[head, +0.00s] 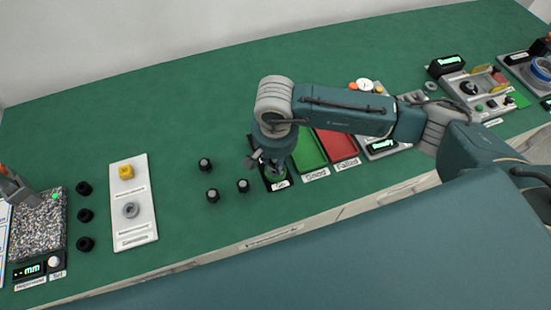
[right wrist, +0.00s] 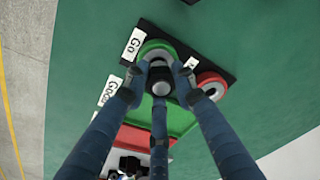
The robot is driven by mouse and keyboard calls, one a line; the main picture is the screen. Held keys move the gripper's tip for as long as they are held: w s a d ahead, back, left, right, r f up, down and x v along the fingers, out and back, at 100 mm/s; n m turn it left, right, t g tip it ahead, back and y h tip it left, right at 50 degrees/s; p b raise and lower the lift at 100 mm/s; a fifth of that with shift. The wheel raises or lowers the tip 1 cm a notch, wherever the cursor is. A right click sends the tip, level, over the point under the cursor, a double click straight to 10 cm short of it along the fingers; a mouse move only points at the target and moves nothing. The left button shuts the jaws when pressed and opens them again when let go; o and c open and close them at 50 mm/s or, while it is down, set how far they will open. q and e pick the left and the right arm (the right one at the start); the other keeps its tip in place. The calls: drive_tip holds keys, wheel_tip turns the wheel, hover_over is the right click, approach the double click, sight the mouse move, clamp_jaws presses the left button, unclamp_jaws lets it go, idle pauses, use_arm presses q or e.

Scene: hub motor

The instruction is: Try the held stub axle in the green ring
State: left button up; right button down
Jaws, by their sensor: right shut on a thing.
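My right gripper (head: 273,168) points down over the black gauge plate at the table's front. In the right wrist view its fingers (right wrist: 160,92) are shut around the stub axle (right wrist: 160,87), a dark part with a pale metal band. The green ring (right wrist: 148,49) lies beside a "Go" label, right at the axle, and the fingers cover part of it. I cannot tell whether the axle is over the ring or inside it. A red ring (right wrist: 220,80) sits on the same black plate (right wrist: 190,45). My left gripper is not in view.
A green tray (head: 309,152) and a red tray (head: 337,145) lie right of the plate. Three dark stub axles (head: 212,195) stand on the table to its left. Further left are a white fixture (head: 143,222), three black holders (head: 85,215) and a granite gauge (head: 38,232).

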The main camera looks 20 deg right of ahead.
drive_tip(key=shift+b, duration=0.6)
idle(0.7)
drive_tip(key=shift+b, duration=0.65)
idle(1.1)
drive_tip(key=shift+f+b, duration=0.6)
drive_tip(key=shift+b, duration=0.05)
idle(0.6)
drive_tip(key=shift+r, duration=0.3)
idle(0.7)
drive_tip(key=shift+r, duration=0.5)
